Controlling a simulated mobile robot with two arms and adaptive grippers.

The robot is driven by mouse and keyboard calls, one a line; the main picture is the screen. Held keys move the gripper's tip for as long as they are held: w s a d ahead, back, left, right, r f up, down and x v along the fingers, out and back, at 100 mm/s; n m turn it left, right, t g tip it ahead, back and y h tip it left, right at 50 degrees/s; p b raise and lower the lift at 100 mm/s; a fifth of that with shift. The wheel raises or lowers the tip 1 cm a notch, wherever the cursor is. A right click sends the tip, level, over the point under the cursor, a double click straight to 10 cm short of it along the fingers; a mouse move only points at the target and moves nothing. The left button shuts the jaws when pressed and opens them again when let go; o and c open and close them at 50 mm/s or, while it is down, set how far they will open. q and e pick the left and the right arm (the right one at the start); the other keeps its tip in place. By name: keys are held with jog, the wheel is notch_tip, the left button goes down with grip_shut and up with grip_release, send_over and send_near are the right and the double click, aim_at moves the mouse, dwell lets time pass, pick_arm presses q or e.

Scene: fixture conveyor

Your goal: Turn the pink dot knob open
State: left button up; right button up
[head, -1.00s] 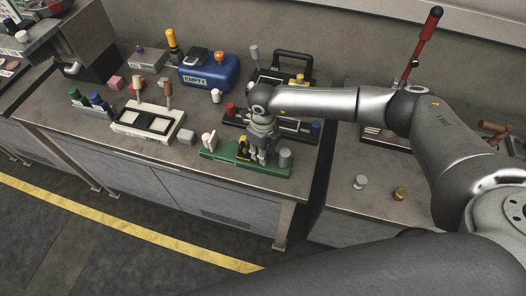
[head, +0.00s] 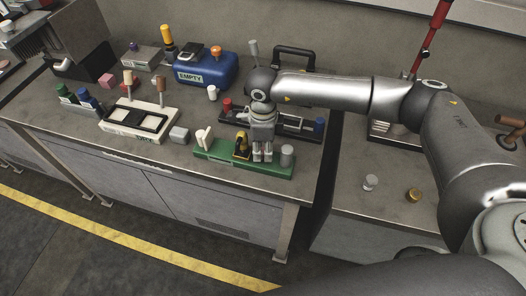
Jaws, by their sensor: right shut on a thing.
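A green base fixture (head: 222,158) sits near the front right of the bench. My right gripper (head: 262,157) points straight down over it, with its fingers shut on a small part between the yellow-and-black piece (head: 241,147) and the grey cylinder (head: 287,156). The fingers hide that part, which I take to be a knob on the green fixture. No pink dot can be made out, and I cannot tell how far the knob is turned. My left gripper is not in view.
A white lever (head: 203,138) rises from the green base's left end. Behind are a dark fixture with a blue knob (head: 319,124) and a blue tank (head: 213,74) marked EMPTY. A cream tray (head: 112,125) and a grey block (head: 179,135) stand to the left.

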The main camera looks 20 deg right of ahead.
aim_at(263, 151)
dwell(0.5)
jog(key=o, duration=1)
jog(key=shift+o, duration=0.2)
notch_tip(263, 151, up, 12)
